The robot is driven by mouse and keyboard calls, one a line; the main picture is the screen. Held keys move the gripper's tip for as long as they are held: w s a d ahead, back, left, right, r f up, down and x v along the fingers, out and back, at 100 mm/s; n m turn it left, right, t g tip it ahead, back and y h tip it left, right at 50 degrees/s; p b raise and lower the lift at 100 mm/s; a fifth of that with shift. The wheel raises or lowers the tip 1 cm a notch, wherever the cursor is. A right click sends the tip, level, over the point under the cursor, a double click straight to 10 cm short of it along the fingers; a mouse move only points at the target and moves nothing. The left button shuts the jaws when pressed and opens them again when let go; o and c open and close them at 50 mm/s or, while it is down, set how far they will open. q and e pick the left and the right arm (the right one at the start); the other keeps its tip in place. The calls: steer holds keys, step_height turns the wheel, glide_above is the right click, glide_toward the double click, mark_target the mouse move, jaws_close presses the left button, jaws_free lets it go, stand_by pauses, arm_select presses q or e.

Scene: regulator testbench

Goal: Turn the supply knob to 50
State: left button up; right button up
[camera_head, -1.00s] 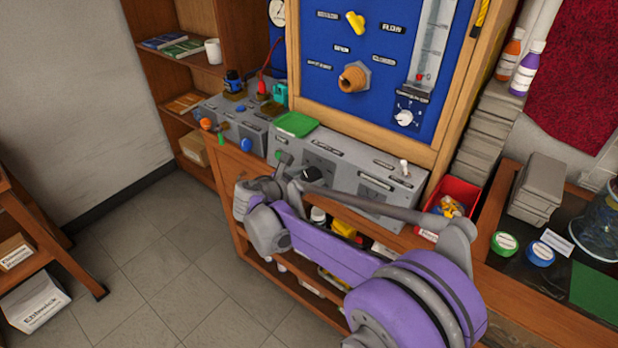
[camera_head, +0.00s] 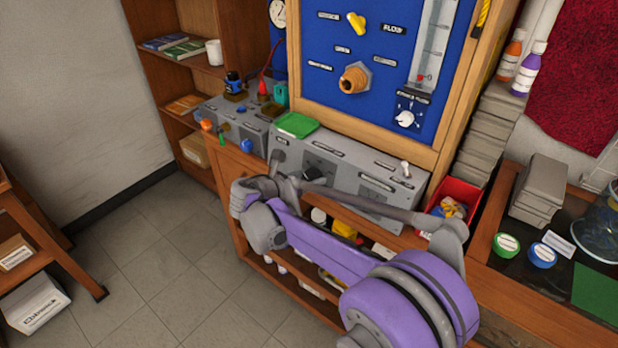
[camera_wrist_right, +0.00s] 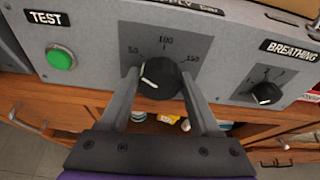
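The supply knob (camera_wrist_right: 160,78) is a round black knob with a white mark, on a grey panel (camera_wrist_right: 85,90) with a dial labelled 50, 100 and 150. The white mark is on the knob's left side, below the 50. In the head view the knob (camera_head: 314,173) is dark and partly covered. My right gripper (camera_wrist_right: 160,75) is open, with one finger on each side of the knob. I cannot tell whether either finger touches it. In the head view the right gripper (camera_head: 295,168) is at the panel front. My left gripper is not in view.
A green TEST button (camera_wrist_right: 61,60) is left of the knob, and a smaller black BREATHING knob (camera_wrist_right: 267,93) is to the right. A green tray (camera_head: 297,125) lies on top of the panel. A red bin (camera_head: 455,197) stands right of it.

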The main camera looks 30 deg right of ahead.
steer(key=o, duration=0.5)
steer(key=shift+c, duration=0.2)
steer(key=v, duration=1)
steer(key=shift+a, duration=0.35)
steer(key=shift+s+r, duration=0.15)
steer(key=s+d+f+m+g+y+p, duration=0.1)
steer(key=s+m+y+p, duration=0.2)
steer(key=s+m, duration=0.3)
steer(key=s+f+m+y+p, duration=0.2)
steer(key=s+m+y, duration=0.15)
steer(key=s, duration=0.45)
steer(key=s+a+f+m+y+p, duration=0.1)
steer(key=s+a+m+y+p, duration=0.1)
steer(key=s+m, duration=0.3)
steer(key=s+a+f+m+t+y+p, duration=0.1)
steer(key=s+a+m+y, duration=0.3)
steer(key=s+m, duration=0.2)
steer(key=m, duration=0.2)
steer(key=shift+f+m+p, duration=0.25)
steer(key=shift+m+p, duration=0.1)
steer(key=shift+p, duration=0.05)
